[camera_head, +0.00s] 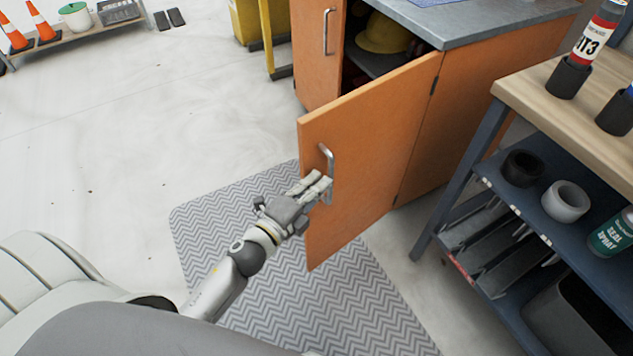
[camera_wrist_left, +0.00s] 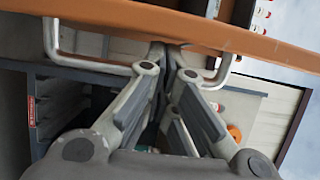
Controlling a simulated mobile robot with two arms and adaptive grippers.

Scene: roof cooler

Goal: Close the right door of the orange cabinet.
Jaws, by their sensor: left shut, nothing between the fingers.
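The orange cabinet (camera_head: 470,95) stands at the upper middle of the head view. Its right door (camera_head: 375,140) stands wide open, swung out from its hinge side toward me. A metal bar handle (camera_head: 323,150) is on the door near its free edge; it also shows in the left wrist view (camera_wrist_left: 85,63). My left gripper (camera_head: 322,183) is shut and empty, with its fingertips at the handle. In the left wrist view the fingers (camera_wrist_left: 172,62) meet between the two ends of the handle, close to the door; I cannot tell whether they touch it. My right gripper is out of view.
The cabinet's left door (camera_head: 318,45) looks closed. A yellow hard hat (camera_head: 383,33) lies inside the cabinet. A blue-framed workbench (camera_head: 560,130) with several items stands at the right. A zigzag mat (camera_head: 240,215) lies under the door. The floor (camera_head: 120,130) at the left is clear.

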